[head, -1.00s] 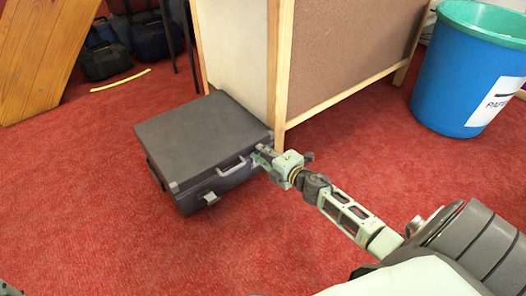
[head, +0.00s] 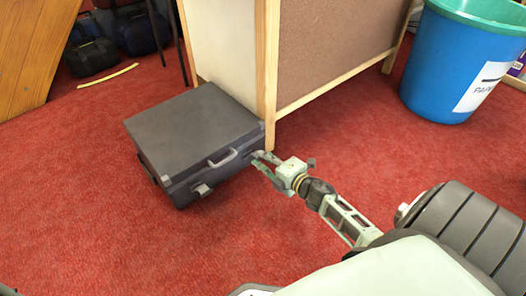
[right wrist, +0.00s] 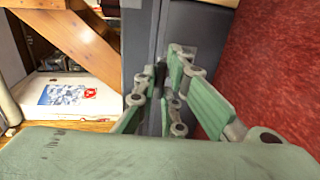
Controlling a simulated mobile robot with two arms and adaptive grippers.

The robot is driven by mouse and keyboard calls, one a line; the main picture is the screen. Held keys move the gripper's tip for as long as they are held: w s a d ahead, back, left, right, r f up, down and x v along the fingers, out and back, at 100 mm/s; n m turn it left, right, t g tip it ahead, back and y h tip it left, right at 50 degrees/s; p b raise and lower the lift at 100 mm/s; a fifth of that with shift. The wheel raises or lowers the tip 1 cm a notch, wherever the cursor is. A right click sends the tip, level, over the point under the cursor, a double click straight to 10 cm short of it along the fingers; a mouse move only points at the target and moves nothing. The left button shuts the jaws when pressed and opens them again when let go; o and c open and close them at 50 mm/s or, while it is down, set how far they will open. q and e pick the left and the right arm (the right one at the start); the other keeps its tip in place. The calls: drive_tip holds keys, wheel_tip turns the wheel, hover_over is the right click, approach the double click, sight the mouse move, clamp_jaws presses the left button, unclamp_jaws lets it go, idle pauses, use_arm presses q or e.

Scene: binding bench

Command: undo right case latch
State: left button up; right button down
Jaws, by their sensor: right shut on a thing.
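The dark grey case (head: 190,130) lies flat on the red carpet, its lid down. Its front has a grey handle (head: 222,158) and a left latch (head: 202,189) that sticks out from the front face. My right gripper (head: 259,161) is at the right end of the front, where the right latch is; the fingers hide most of that latch. In the right wrist view the gripper's green fingers (right wrist: 165,80) point at the dark case side (right wrist: 146,35) and are shut on a small part there, which I take to be the right latch. My left gripper is out of view.
A wooden-framed board unit (head: 268,60) stands right behind the case's right end, close to my gripper. A blue bin (head: 450,80) stands at the far right. Dark bags (head: 95,57) sit at the back left. Carpet in front of the case is clear.

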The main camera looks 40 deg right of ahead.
drive_tip(key=shift+s+f, duration=0.15)
drive_tip(key=shift+f, duration=0.4)
drive_tip(key=c, duration=1.9)
unclamp_jaws()
drive_tip(key=shift+w+a, duration=0.1)
drive_tip(key=shift+w, duration=0.15)
drive_tip(key=shift+o, duration=0.2)
drive_tip(key=shift+s, duration=0.2)
drive_tip(key=v, duration=1.1)
drive_tip(key=shift+s+r, duration=0.2)
drive_tip(key=shift+s, duration=0.15)
